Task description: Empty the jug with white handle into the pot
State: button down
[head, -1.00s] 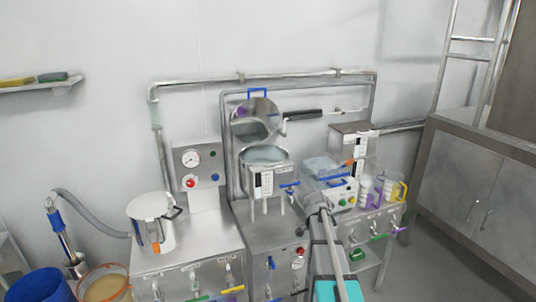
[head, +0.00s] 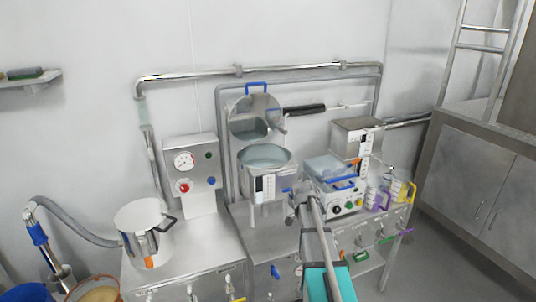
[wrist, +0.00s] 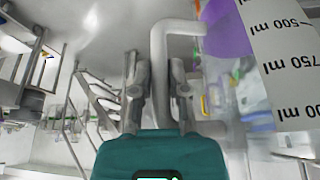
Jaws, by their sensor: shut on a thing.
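My gripper (wrist: 160,85) is shut on the white handle (wrist: 160,65) of a clear jug (wrist: 250,90). The jug's white millilitre scale and a purple area show at the right of the wrist view. In the head view my gripper (head: 300,195) is in front of the middle bench, right of a round open steel vessel (head: 264,160) with a raised lid. The held jug is not clear there. A steel pot (head: 145,232) with a dark handle and orange tap stands on the left bench. I cannot tell which vessel is the task's pot.
A boxy device (head: 340,195) with a blue handle stands right of the vessel. Jugs with purple (head: 378,200) and yellow (head: 405,190) handles stand beyond it. A gauge panel (head: 192,170) stands behind the left bench. Pipes run along the wall.

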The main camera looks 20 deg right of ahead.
jog(key=shift+w, duration=0.15)
jog(key=shift+s+d+r, duration=0.1)
jog(key=shift+s+d, duration=0.1)
jog(key=shift+d, duration=0.25)
dwell(0.4)
